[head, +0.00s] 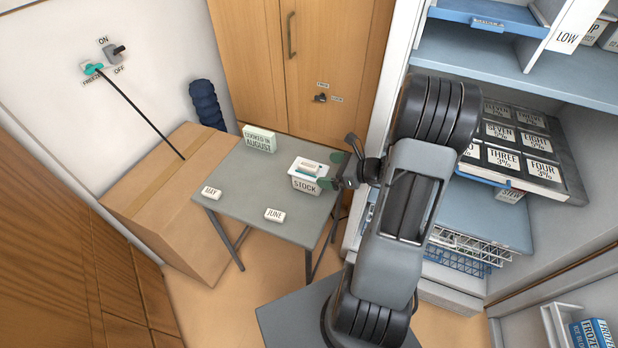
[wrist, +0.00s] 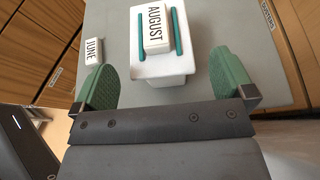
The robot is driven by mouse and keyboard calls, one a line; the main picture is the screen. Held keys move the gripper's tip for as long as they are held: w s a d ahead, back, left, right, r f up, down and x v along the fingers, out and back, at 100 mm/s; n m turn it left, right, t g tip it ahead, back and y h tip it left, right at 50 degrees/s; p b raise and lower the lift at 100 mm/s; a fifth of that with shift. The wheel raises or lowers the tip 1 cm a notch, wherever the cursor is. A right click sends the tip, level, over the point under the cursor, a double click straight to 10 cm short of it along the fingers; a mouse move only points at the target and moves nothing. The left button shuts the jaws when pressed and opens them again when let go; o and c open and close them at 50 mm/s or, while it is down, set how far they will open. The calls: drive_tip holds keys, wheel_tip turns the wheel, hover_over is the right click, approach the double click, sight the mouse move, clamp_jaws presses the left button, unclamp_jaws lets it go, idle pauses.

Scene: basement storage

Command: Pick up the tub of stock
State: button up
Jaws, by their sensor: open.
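The tub of stock (head: 304,183) is a small white tub labelled STOCK, standing on the grey table (head: 245,196) near its right side. A white block rests on its lid; in the wrist view this block (wrist: 157,28) reads AUGUST and lies between two green strips. The tub (wrist: 160,67) is ahead of my gripper in the wrist view. My gripper (head: 333,172) is at the right of the tub, with green pads. In the wrist view the gripper (wrist: 163,80) is open, its pads to either side of the tub's near end, with gaps visible.
Blocks reading MAY (head: 211,192) and JUNE (head: 275,215) lie on the table's front part. A pale green sign (head: 259,138) stands at its back. A large cardboard box (head: 170,205) is left of the table. Open freezer shelves (head: 485,215) are at the right.

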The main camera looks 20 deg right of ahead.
sight(318, 169)
drive_tip(key=shift+x, duration=3)
drive_tip(key=shift+s, duration=0.1)
drive_tip(key=shift+c, duration=0.3)
drive_tip(key=shift+r, duration=0.1)
drive_tip(key=c, duration=1)
